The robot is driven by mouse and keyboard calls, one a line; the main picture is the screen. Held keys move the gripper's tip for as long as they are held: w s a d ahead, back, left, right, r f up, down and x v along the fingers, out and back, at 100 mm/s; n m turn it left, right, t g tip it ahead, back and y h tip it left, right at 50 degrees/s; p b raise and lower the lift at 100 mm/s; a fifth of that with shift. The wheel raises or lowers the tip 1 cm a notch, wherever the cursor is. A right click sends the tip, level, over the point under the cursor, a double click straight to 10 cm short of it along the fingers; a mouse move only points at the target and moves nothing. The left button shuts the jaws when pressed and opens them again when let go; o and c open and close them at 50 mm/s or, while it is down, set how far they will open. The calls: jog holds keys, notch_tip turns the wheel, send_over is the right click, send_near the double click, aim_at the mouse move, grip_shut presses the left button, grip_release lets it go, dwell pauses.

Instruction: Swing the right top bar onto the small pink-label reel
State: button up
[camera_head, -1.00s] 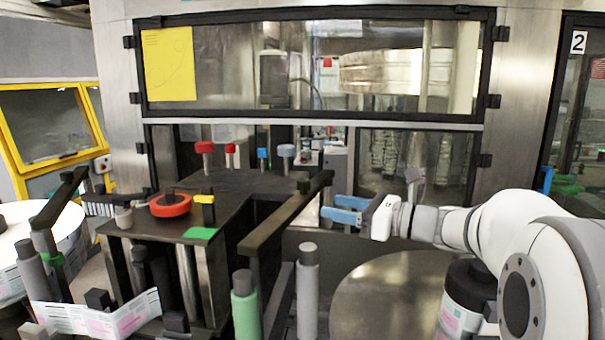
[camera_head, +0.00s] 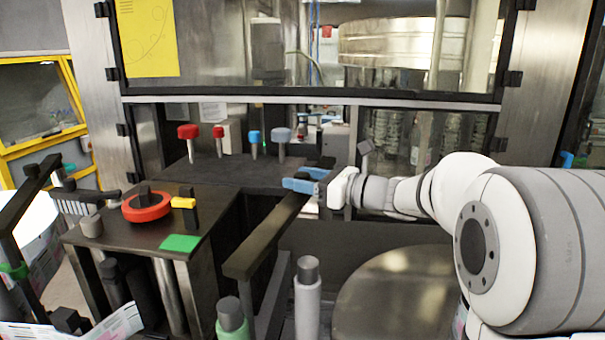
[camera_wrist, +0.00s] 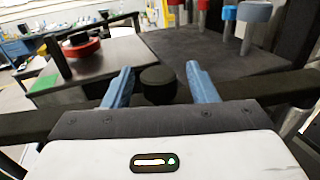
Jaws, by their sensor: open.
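The right top bar (camera_head: 268,235) is a long dark bar running from the near middle to my gripper at its far end. My gripper (camera_head: 302,181) has blue fingers and is open at that far end. In the wrist view the bar (camera_wrist: 278,86) crosses behind the fingers, and a round black knob (camera_wrist: 158,86) stands between the open fingertips (camera_wrist: 160,70), with gaps on both sides. The small pink-label reel is almost wholly hidden behind my arm; only a sliver of its label (camera_head: 460,323) shows at the lower right.
A round steel plate (camera_head: 395,295) lies right of the bar. Grey (camera_head: 307,300) and green (camera_head: 231,320) rollers stand by the bar's near end. The dark machine top (camera_head: 125,232) on the left carries a red knob (camera_head: 147,208) and a yellow-handled switch (camera_head: 184,203).

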jog(key=shift+w+a, duration=0.1)
jog(key=shift+a, duration=0.15)
grip_shut()
dwell(0.4)
